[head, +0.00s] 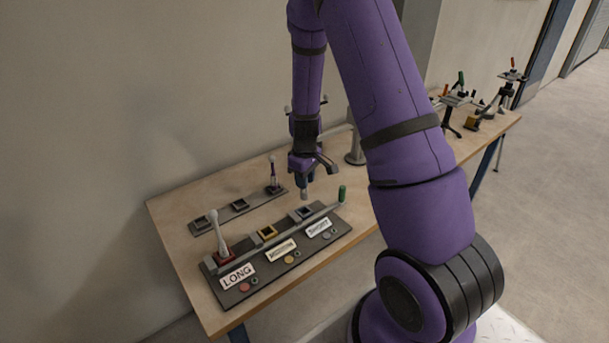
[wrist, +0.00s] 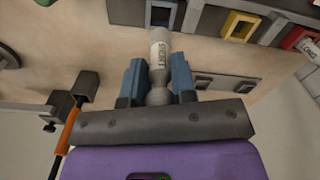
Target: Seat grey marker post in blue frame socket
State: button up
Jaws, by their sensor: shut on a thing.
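My gripper (head: 304,183) is shut on the grey marker post (wrist: 161,50). The post is labelled SHORT and has a narrow waist near the jaws. In the head view the post (head: 304,194) hangs upright below the jaws, close above the blue frame socket (head: 304,212) at the SHORT end of the dark board. In the wrist view the blue socket (wrist: 160,14) lies just beyond the post's far end. Whether post and socket touch cannot be told from these views.
The board (head: 310,249) also has a yellow socket (head: 267,232) and a red socket (head: 226,254) holding a pale post (head: 215,226). A green-topped piece (head: 342,193) stands at its right end. A rear rack (head: 237,207) holds dark sockets. Stands (head: 455,104) fill the table's far end.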

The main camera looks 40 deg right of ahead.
aim_at(305, 198)
jog(key=shift+f, duration=3.55)
jog(key=o, duration=1)
